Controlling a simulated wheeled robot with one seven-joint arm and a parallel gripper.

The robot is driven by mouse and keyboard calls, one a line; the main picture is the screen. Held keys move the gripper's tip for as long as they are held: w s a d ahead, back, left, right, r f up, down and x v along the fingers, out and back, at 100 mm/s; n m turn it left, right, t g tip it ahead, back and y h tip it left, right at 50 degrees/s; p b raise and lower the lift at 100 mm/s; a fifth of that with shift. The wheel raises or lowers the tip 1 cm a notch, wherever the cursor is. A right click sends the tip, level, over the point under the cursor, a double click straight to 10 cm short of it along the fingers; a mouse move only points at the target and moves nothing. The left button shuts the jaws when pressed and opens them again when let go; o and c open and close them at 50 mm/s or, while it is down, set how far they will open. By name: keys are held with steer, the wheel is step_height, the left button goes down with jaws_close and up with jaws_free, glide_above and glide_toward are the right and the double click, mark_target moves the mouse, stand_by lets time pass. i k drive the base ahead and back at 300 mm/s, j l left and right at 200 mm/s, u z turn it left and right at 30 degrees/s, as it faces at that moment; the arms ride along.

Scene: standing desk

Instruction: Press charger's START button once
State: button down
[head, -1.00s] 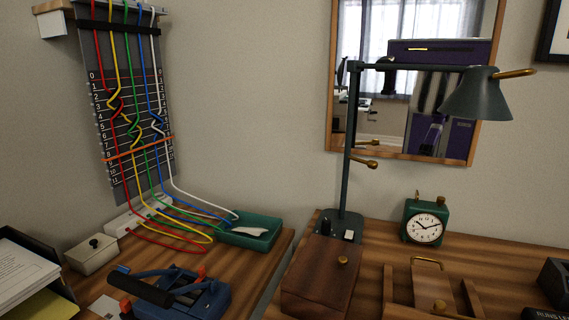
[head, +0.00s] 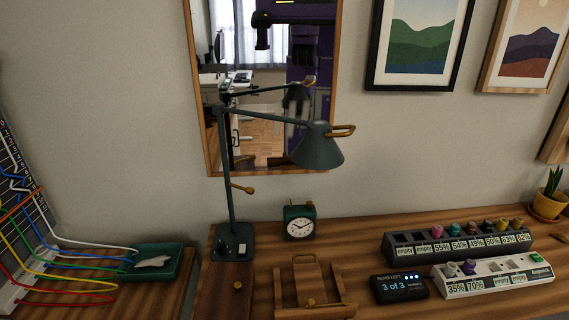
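A white charger (head: 499,286) lies on the right part of the desk in the head view. It has several slots, with labels reading 35%, 70% and empty. Small purple and whitish cells (head: 469,267) stand in its left slots; the right slots look bare. A green button (head: 537,257) sits at the charger's far right end; its lettering is too small to read. My gripper is not directly in view.
A dark rack (head: 388,251) with coloured cells stands behind the charger. A display (head: 401,288) reading "3 of 3" is left of it. A lamp (head: 232,190), green clock (head: 299,222) and wooden stand (head: 309,287) stand further left. A potted plant (head: 548,203) is at far right.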

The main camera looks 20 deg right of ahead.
mark_target(535, 257)
steer(key=z, duration=1.2)
